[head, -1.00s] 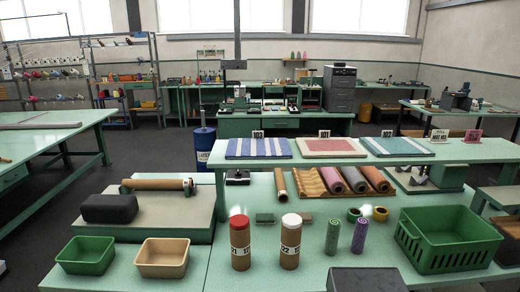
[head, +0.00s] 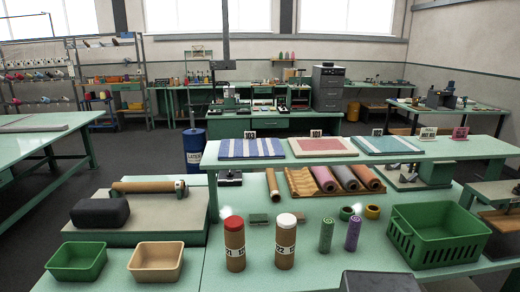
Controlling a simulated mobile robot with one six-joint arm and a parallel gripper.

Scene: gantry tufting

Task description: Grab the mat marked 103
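Three flat mats lie side by side on the raised green shelf. The left one is a blue and white striped mat (head: 251,149). The right one is a teal mat with pale stripes (head: 386,145). My gripper is not in view.
Below the shelf are rolled mats (head: 345,178), a red-capped tube (head: 234,243), a white-capped tube (head: 285,241), and a green crate (head: 437,235). A green bin (head: 77,262) and a tan bin (head: 156,262) stand at front left.

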